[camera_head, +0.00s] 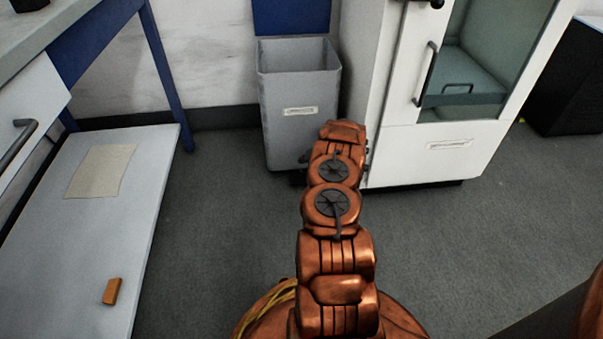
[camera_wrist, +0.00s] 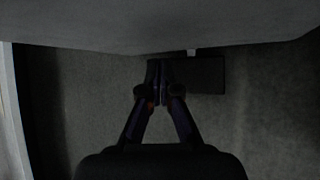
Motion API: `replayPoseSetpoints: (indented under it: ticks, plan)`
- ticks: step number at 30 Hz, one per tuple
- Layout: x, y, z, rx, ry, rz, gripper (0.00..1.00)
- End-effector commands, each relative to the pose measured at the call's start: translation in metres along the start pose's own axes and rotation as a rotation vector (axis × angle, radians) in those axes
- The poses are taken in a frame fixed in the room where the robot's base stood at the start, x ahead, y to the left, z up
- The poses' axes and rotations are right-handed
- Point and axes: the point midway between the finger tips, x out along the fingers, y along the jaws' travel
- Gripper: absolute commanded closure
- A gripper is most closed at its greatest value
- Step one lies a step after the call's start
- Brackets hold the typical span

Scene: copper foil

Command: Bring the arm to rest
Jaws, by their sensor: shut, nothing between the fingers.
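My copper-coloured arm reaches forward from the bottom middle of the head view, toward the grey bin. In the head view the gripper is mostly hidden behind the arm's own links. In the wrist view my gripper (camera_wrist: 159,72) points away from the camera with its dark fingers together. Nothing shows between the fingertips. The fingertips are in front of a dark rectangular shape (camera_wrist: 205,75) that I cannot identify.
On the left, a low white shelf (camera_head: 125,215) holds a beige cloth or sheet (camera_head: 100,172) and an orange-brown block (camera_head: 112,291). Grey floor (camera_head: 230,220) is clear between.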

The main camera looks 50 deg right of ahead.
Motion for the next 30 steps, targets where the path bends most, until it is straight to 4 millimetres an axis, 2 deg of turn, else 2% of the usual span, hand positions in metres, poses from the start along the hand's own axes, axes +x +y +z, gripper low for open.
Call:
replayPoseSetpoints:
  ticks: [4,20,23,26,29,30]
  plan:
    - [-0.007,0.006,0.004,0.000,0.002,0.000,1.00]
    - [-0.007,0.005,0.004,0.001,0.002,0.000,1.00]
    - [-0.008,0.010,0.005,-0.008,0.004,0.004,1.00]
    - [-0.015,0.030,0.010,-0.048,0.016,0.022,1.00]
    - [-0.029,0.069,0.019,-0.132,0.037,0.057,1.00]
    - [-0.036,0.089,0.024,-0.177,0.046,0.075,1.00]
